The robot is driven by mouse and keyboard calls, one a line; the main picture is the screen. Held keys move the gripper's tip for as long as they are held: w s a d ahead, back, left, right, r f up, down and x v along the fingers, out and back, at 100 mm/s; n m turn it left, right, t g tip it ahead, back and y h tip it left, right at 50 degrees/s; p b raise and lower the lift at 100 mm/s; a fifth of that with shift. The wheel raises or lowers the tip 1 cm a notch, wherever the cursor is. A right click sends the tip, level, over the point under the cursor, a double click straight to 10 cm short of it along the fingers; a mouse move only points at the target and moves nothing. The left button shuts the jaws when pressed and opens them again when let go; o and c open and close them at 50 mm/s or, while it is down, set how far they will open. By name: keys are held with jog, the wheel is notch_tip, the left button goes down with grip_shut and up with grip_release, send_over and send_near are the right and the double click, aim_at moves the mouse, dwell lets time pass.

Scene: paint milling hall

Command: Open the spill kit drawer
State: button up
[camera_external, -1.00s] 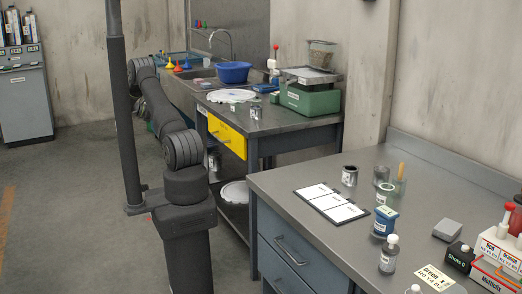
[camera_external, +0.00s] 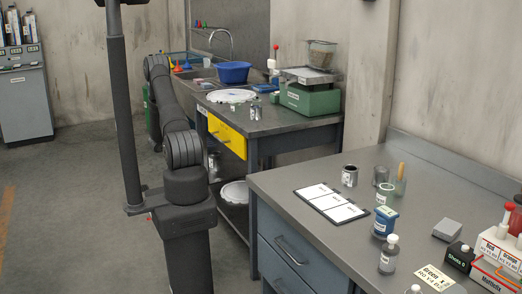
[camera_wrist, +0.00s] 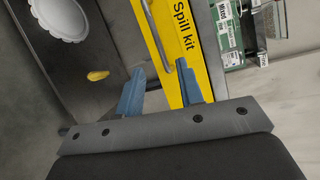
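The spill kit drawer (camera_external: 225,135) has a yellow front in the workbench by the sink and looks closed. In the wrist view its yellow front (camera_wrist: 186,45) runs steeply down the picture, lettered "Spill kit". A grey bar handle (camera_wrist: 153,35) shows along the left part of the front. My gripper (camera_wrist: 160,87) is open with two blue fingers. The handle's lower end lies between the fingers in the picture, a little ahead of them; I cannot tell the depth gap. Nothing is held. In the external view the gripper cannot be made out.
The drawer's bench (camera_external: 280,120) carries a green scale (camera_external: 310,98) and a white lid. A blue basin (camera_external: 233,72) stands by the sink behind. A grey bench (camera_external: 270,185) with tins and bottles stands at the front right. Open floor (camera_external: 70,200) lies at left.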

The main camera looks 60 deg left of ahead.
aim_at(216, 137)
jog(key=shift+n, duration=0.7)
jog(key=x, duration=1.1)
jog(key=f+x, duration=0.1)
jog(key=x, duration=0.5)
jog(key=shift+w+d+f, duration=0.15)
jog(key=shift+w, duration=0.05)
jog(key=shift+c, duration=0.4)
grip_shut()
